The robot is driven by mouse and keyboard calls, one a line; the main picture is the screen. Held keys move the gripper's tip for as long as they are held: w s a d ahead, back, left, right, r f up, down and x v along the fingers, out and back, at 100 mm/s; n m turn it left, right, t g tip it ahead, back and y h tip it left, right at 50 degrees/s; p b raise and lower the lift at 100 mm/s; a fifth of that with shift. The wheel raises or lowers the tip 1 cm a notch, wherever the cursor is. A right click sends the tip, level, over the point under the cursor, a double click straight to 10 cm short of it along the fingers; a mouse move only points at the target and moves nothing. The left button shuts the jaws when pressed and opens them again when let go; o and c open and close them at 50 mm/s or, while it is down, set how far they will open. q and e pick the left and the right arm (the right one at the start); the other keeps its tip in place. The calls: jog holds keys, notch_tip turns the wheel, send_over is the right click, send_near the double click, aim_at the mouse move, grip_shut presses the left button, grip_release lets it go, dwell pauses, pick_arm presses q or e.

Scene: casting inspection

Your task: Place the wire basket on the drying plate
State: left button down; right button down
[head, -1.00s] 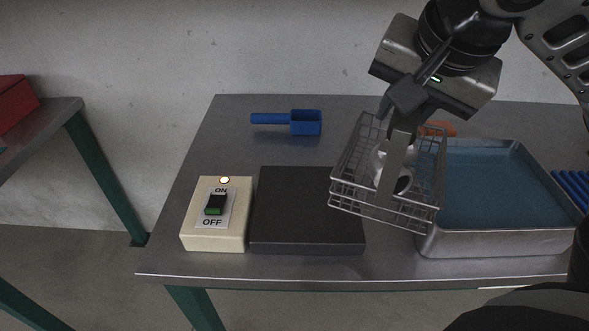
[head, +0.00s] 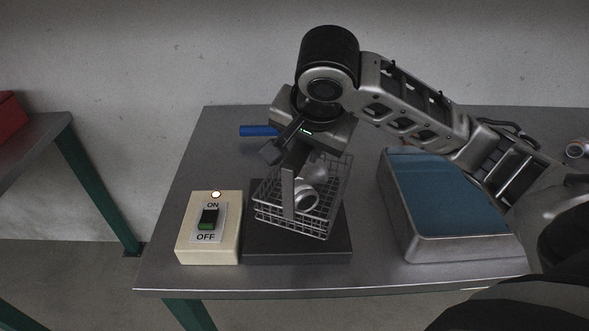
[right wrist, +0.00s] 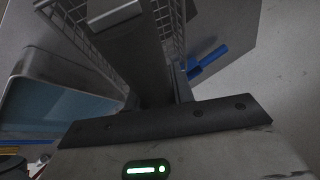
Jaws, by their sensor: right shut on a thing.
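The wire basket (head: 325,221) hangs from my right gripper (head: 288,183), tilted, over the dark drying plate (head: 297,253) in the head view. A metal casting (head: 306,197) lies inside the basket. The gripper is shut on the basket; its fingers hide part of the mesh. I cannot tell whether the basket's lower edge touches the plate. In the right wrist view the basket mesh (right wrist: 70,14) shows on both sides of a gripper finger. My left gripper is not in view.
A cream switch box (head: 208,246) stands directly left of the plate. A metal tray of blue liquid (head: 437,250) is to the right. A blue scoop (head: 258,130) lies behind, partly hidden by my arm. The table's front edge is clear.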

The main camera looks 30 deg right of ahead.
jog(key=shift+w+a+f, duration=0.15)
jog(key=shift+w+f, duration=0.25)
jog(key=shift+w, duration=0.05)
jog(key=shift+w+a+f, duration=0.15)
jog(key=shift+w+f, duration=0.15)
jog(key=shift+f, duration=0.05)
jog(key=shift+w+a+f, duration=0.1)
jog(key=shift+w+f, duration=0.05)
jog(key=shift+f, duration=0.85)
jog(key=shift+w+f, duration=0.15)
jog(key=shift+f, duration=0.8)
jog(key=c, duration=1.6)
grip_release()
jog(key=shift+f, duration=0.2)
jog(key=o, duration=0.4)
